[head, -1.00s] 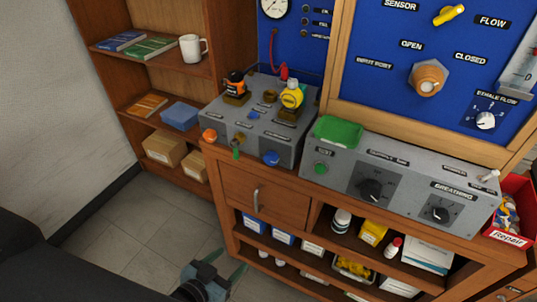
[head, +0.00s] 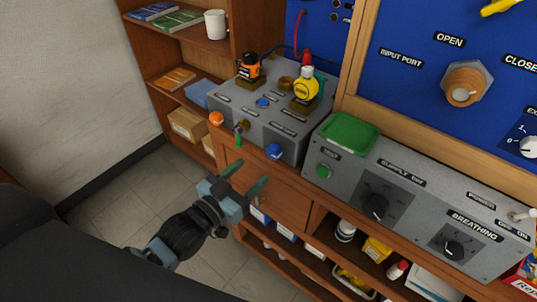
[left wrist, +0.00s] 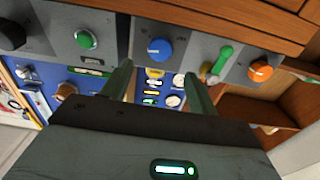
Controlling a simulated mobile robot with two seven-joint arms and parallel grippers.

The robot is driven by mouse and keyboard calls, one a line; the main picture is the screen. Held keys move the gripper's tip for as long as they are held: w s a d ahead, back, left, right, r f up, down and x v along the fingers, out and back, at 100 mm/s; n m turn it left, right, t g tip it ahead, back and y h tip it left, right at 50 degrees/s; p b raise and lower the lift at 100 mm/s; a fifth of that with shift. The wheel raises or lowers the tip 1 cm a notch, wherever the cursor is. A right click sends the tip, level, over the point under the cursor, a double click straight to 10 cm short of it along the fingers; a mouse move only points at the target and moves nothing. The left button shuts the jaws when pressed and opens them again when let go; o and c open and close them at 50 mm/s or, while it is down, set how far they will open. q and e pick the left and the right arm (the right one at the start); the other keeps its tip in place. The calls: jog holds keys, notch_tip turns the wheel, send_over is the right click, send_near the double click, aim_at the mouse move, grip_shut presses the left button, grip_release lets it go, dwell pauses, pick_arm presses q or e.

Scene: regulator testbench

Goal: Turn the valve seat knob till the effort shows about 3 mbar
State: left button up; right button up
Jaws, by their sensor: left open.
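My left gripper (head: 246,177) is open and empty in the head view, in front of the cabinet drawer. Its fingertips are apart from the grey box (head: 289,146), below its front face. That face carries a blue knob (head: 274,152), a green lever (head: 239,142) and an orange knob (head: 216,118). Their labels are too small to read, so I cannot tell which is the valve seat knob. In the left wrist view the blue knob (left wrist: 159,50) shows between the open fingers (left wrist: 158,72), with the green lever (left wrist: 223,60) and orange knob (left wrist: 261,71) right of it. No effort reading is legible.
The breathing box (head: 400,196) with dark dials and a green tray (head: 348,134) stands right of the grey box. Orange (head: 248,67) and yellow (head: 306,90) regulators stand on the grey box. A wooden shelf (head: 178,55) is behind left. The floor at left is clear.

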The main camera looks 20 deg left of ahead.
aim_at(271, 153)
pick_arm(q)
jog(key=shift+x, duration=3.9)
pick_arm(e)
jog(key=shift+w+r, duration=0.15)
pick_arm(q)
jog(key=shift+c, duration=0.2)
pick_arm(e)
jog(key=shift+d, duration=0.1)
pick_arm(q)
jog(key=c, duration=0.9)
jog(key=shift+r+m+p, duration=0.15)
jog(key=shift+m+p, duration=0.35)
jog(key=shift+p, duration=0.05)
jog(key=shift+c, duration=0.2)
jog(key=shift+m+p, duration=0.3)
jog(key=shift+m, duration=0.5)
jog(key=o, duration=1)
pick_arm(e)
jog(key=shift+w+r, duration=0.45)
jog(key=shift+r, duration=0.3)
